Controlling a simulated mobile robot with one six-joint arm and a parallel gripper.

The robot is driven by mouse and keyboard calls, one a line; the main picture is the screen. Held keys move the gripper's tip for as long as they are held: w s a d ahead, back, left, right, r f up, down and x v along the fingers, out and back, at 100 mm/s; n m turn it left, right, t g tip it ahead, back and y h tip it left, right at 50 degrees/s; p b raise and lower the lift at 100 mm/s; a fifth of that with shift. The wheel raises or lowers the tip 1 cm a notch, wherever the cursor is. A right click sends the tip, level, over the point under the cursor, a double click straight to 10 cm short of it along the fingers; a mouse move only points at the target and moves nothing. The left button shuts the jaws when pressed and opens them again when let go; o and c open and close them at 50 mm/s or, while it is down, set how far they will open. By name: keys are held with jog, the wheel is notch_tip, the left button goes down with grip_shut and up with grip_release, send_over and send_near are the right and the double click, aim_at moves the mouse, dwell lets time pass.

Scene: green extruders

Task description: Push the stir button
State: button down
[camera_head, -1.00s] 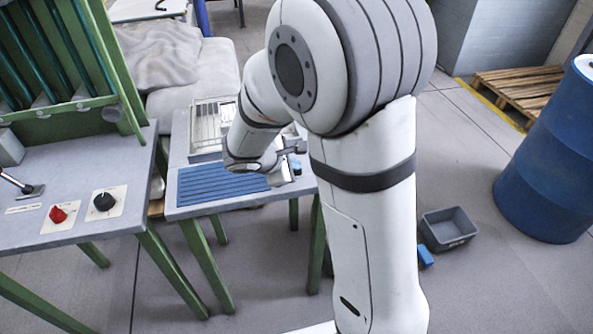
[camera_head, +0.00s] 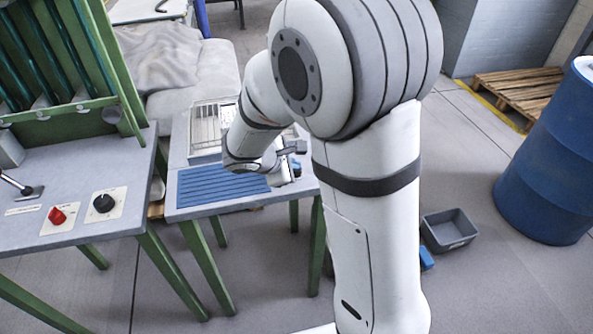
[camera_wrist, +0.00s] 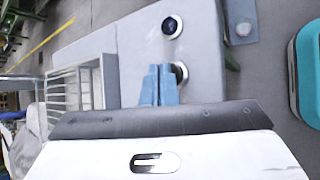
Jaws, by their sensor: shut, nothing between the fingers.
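In the wrist view my gripper (camera_wrist: 160,86) has its two blue fingers shut together with nothing between them. A round metal-ringed button (camera_wrist: 182,70) shows just right of the fingertips, partly hidden by them; I cannot tell if they touch it. A second round button (camera_wrist: 171,27), dark in the middle with a metal ring, sits farther up on the same pale grey surface. No label is legible, so I cannot tell which is the stir button. In the head view my gripper (camera_head: 291,170) is over the right end of the small table (camera_head: 183,209), and the arm hides most of that area.
A wire rack (camera_head: 205,131) and a blue ribbed mat (camera_head: 218,187) are on the small table. The green-framed bench (camera_head: 70,215) at left carries a red knob (camera_head: 58,215) and a black knob (camera_head: 104,202). A grey bin (camera_head: 449,229) and blue barrel (camera_head: 553,155) stand at right.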

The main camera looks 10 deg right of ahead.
jog(key=shift+r+p, duration=2.15)
jog(key=shift+r, duration=0.95)
jog(key=shift+f, duration=0.1)
jog(key=s+r+m+g+y+p, duration=0.1)
jog(key=s+r+m+y+p, duration=0.1)
jog(key=s+r+m, duration=0.4)
jog(key=s+d+r+m+g+y+p, duration=0.1)
jog(key=s+r+m+y+p, duration=0.2)
jog(key=s+m, duration=0.7)
jog(key=s+r+y, duration=0.2)
jog(key=s+r, duration=0.1)
jog(key=s, duration=0.1)
jog(key=shift+s+g, duration=0.3)
jog(key=shift+g, duration=0.1)
